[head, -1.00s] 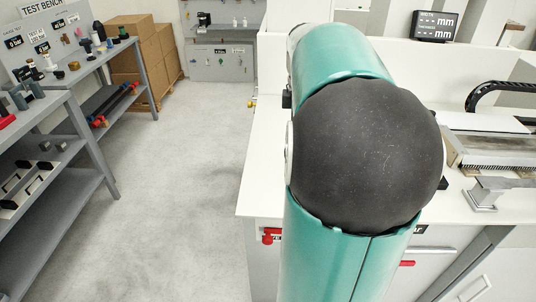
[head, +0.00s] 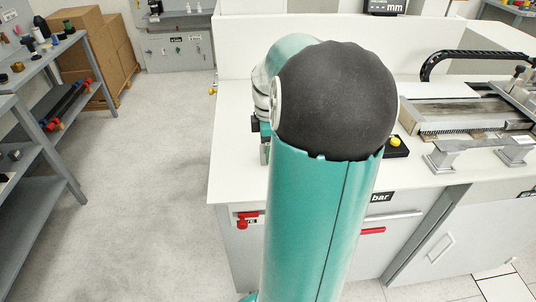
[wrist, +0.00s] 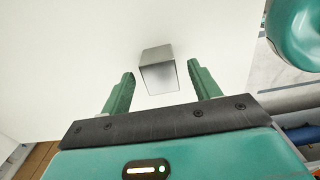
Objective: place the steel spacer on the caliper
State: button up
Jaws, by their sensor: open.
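A grey metal block (wrist: 158,72), which looks like the steel spacer, stands on a white surface in the wrist view. My gripper (wrist: 161,76) is open, with a green finger to each side of the block. The block shows in the gap between the fingertips, with white visible on both sides, so neither finger appears to touch it. I cannot make out the caliper for certain in either view.
A white bench (head: 235,140) carries a slide machine (head: 470,115) and a grey metal stand (head: 440,158) at the right. A black box with a yellow button (head: 396,147) sits just right of my arm. Grey shelving (head: 45,170) stands left across open floor.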

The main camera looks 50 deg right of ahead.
jog(key=shift+f, duration=0.65)
grip_shut()
jog(key=shift+r, duration=0.15)
